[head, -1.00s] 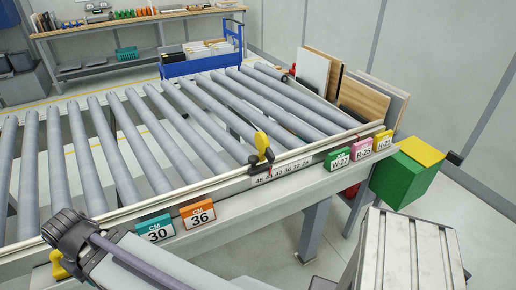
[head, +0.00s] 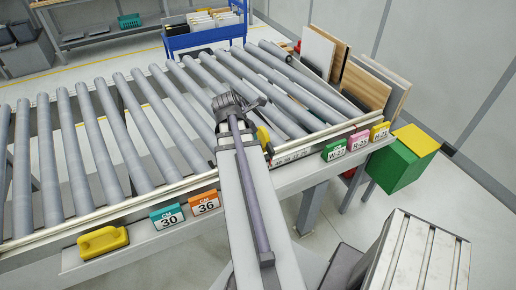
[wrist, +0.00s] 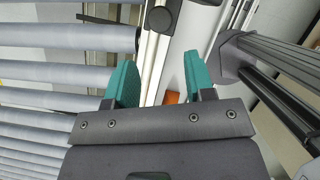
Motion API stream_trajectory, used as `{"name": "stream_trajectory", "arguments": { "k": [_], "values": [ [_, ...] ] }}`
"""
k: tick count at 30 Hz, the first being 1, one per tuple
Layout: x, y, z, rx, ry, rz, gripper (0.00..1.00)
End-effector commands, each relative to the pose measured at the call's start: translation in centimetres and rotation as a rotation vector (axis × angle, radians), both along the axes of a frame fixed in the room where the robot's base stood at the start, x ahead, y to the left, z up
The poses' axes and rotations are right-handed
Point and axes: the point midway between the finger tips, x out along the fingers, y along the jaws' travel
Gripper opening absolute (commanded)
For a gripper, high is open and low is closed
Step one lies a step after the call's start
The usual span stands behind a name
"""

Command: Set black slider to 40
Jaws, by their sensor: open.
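The black slider (head: 269,149) with its yellow handle (head: 263,136) sits on the front rail of the roller conveyor, at the left end of a number scale (head: 292,156). My arm partly hides it in the head view, and its exact reading is not legible. My gripper's teal fingers (wrist: 157,82) are apart and empty in the wrist view, over the pale rail. A black round part (wrist: 161,19) shows on the rail beyond the fingertips; I cannot tell if it belongs to the slider. In the head view my arm's dark end is above the rollers, just left of the slider.
Teal 30 (head: 167,217) and orange 36 (head: 205,203) tags hang on the front edge, with green (head: 335,150), pink (head: 359,141) and yellow (head: 380,132) tags at right. A yellow handle-shaped piece (head: 103,241) is at left. Boards (head: 364,86) stand at the far right.

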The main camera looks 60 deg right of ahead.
Motion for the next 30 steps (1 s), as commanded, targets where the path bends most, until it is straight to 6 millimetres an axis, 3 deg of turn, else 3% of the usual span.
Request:
{"name": "stream_trajectory", "arguments": {
  "k": [5,15,18,27,30],
  "values": [
    [0.0,-0.3,-1.3,0.001,-0.001,-0.002,0.49],
    [-0.4,-3.1,-8.7,0.002,-0.001,-0.005,0.49],
    [-0.5,-3.8,-10.0,0.002,-0.001,-0.005,0.49],
    [-0.5,-4.0,-10.0,0.002,-0.002,-0.004,0.49],
    [-0.5,-4.0,-10.0,0.002,-0.002,-0.004,0.41]
  ]
}}
